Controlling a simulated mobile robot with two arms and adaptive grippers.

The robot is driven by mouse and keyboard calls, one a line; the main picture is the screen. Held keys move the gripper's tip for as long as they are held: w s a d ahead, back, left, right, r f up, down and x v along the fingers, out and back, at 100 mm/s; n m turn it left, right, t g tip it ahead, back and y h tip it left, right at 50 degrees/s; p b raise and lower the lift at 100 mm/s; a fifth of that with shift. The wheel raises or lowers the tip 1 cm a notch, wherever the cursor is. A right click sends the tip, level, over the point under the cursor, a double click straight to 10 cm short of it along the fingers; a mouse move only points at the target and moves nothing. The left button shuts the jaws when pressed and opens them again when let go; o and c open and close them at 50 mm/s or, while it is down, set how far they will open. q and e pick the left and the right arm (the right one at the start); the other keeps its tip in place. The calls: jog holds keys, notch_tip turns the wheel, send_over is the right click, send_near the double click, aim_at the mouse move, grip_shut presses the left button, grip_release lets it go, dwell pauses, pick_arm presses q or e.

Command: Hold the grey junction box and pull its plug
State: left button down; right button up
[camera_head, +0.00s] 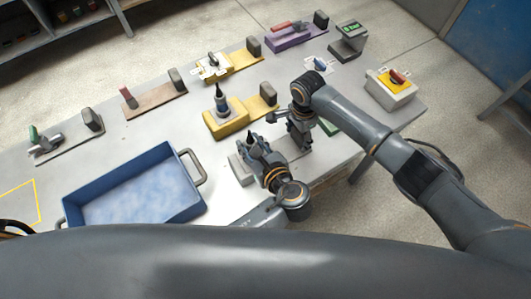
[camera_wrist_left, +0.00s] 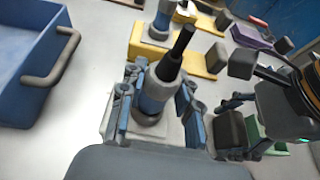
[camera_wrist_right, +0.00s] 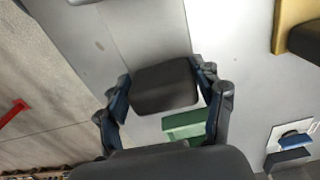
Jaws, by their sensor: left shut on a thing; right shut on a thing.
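The grey junction box (camera_head: 240,172) lies near the table's front edge in the head view, largely covered by my grippers. Its plug (camera_wrist_left: 154,92), a blue-grey cylinder with a black top, stands upright over the box's pale base in the left wrist view. My left gripper (camera_wrist_left: 157,108) is shut on the plug, one finger on each side. My right gripper (camera_head: 298,138) is shut on the dark grey block (camera_wrist_right: 165,86) at the box's other end. I cannot tell whether the plug's lower end is fully seated.
A blue tray (camera_head: 190,205) stands left of the box. A yellow box with a similar plug (camera_head: 220,102) is close behind it. A green fixture (camera_wrist_right: 186,125) lies close to my right gripper. Several other fixtures line the back, and a yellow-topped switch box (camera_head: 390,90) stands right.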

aim_at(250, 136)
pick_arm(q)
jog(key=shift+r, duration=2.9)
jog(key=shift+r, duration=0.15)
jog(key=shift+r, duration=1.4)
pick_arm(e)
jog(key=o, duration=1.6)
jog(key=shift+o, duration=0.2)
notch_tip(250, 136, up, 12)
pick_arm(q)
jog(key=shift+f, duration=0.1)
pick_arm(e)
jog(key=shift+f, duration=0.1)
